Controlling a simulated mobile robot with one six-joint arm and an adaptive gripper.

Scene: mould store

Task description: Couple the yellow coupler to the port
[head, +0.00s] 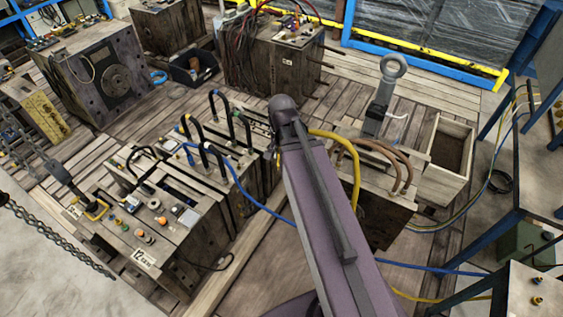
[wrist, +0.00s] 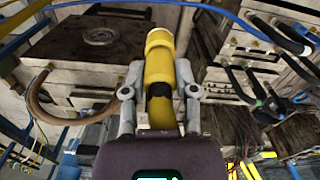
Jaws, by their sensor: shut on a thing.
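In the wrist view my gripper (wrist: 158,76) is shut on the yellow coupler (wrist: 159,50), with one grey finger on each side. The coupler is a yellow cylinder with a dark band, pointing away from my palm. A yellow hose (head: 352,165) arches out beside my arm in the head view. The coupler and my gripper are hidden behind my arm there. I cannot tell which fitting is the port; in the wrist view nothing is visibly joined to the coupler's front end.
Wooden-topped mould blocks with hoses and fittings stand at front left (head: 150,215) and right of my arm (head: 375,195). An open wooden box (head: 447,160) stands on the right. A blue hose (head: 265,205) crosses the middle. A chain (head: 60,235) hangs at left.

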